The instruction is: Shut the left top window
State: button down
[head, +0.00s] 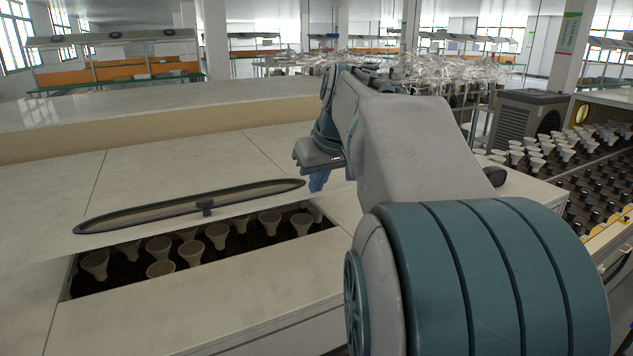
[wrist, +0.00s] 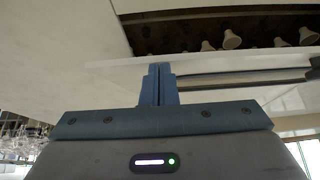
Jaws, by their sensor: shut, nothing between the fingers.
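In the wrist view my gripper's blue fingers (wrist: 159,76) are together and empty, close to the panel (wrist: 205,65). I cannot tell whether they touch it.
Several white bulbs (head: 217,234) stand in the opening under the window. The pale machine top (head: 210,308) is clear around it. A raised ledge (head: 150,132) runs behind. More bulbs (head: 540,150) stand in rows at the right, near a grey box (head: 530,115).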

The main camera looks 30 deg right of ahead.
jog(key=shift+s+f+t+b, duration=0.35)
jog(key=shift+f+b, duration=0.65)
jog(key=shift+b, duration=0.55)
jog(key=shift+s+f+t+b, duration=0.3)
jog(key=shift+f+b, duration=0.75)
jog(key=shift+b, duration=0.5)
jog(key=shift+s+f+t+b, duration=0.35)
jog(key=shift+f+b, duration=0.65)
jog(key=shift+b, duration=0.55)
jog(key=shift+r, duration=0.15)
